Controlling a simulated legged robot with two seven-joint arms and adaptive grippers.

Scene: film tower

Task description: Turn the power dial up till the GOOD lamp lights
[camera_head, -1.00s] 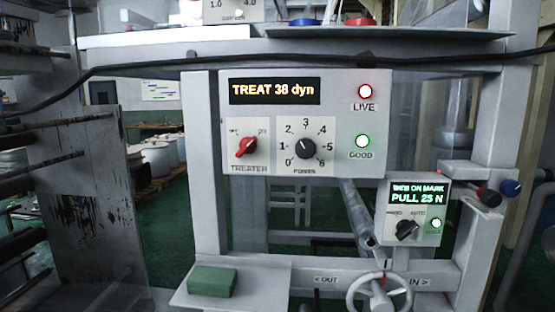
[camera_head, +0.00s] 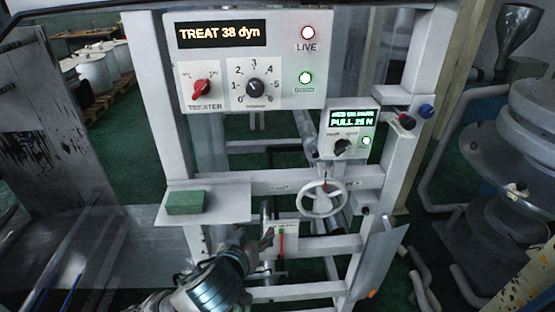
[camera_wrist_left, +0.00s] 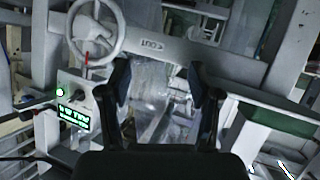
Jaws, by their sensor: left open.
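The black power dial (camera_head: 255,88) sits on the pale treater panel (camera_head: 285,97), inside a scale from 0 to 6. Its pointer leans up and left, roughly towards 2. The GOOD lamp (camera_head: 305,77) glows green to its right. The display (camera_head: 221,33) reads TREAT 38 dyn. My left gripper (camera_head: 266,240) is low in the head view, well below the dial and apart from it. In the left wrist view its jaws (camera_wrist_left: 162,85) are open and empty. My right gripper is not in view.
A red treater switch (camera_head: 202,88) is left of the dial. Below are a green block (camera_head: 185,202) on a shelf, a handwheel (camera_head: 322,198) and a smaller box (camera_head: 347,130) reading PULL 25 N. The handwheel (camera_wrist_left: 95,28) also shows in the left wrist view.

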